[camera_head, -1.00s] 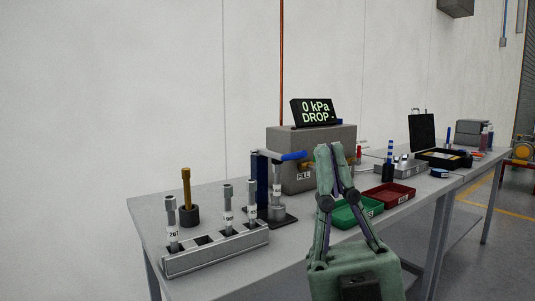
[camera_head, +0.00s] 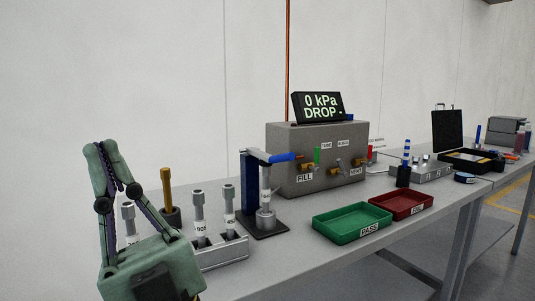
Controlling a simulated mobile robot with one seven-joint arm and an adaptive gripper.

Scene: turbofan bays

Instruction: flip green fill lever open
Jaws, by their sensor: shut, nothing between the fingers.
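The grey test box (camera_head: 310,150) stands on the bench with a row of small brass valves on its front. My gripper (camera_head: 101,147) is shut and empty. It points up at the far left of the view, well apart from the lever and in front of the left end of the bench. The display (camera_head: 317,107) on top of the box reads "0 kPa DROP", with the end of the second line unclear.
A clamp stand with a blue handle (camera_head: 285,157) stands just left of the box. A rack of labelled grey tools (camera_head: 225,257) is partly hidden by my gripper. Green PASS (camera_head: 345,236) and red (camera_head: 428,212) trays lie in front of the box. Farther right is an open black case (camera_head: 447,130).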

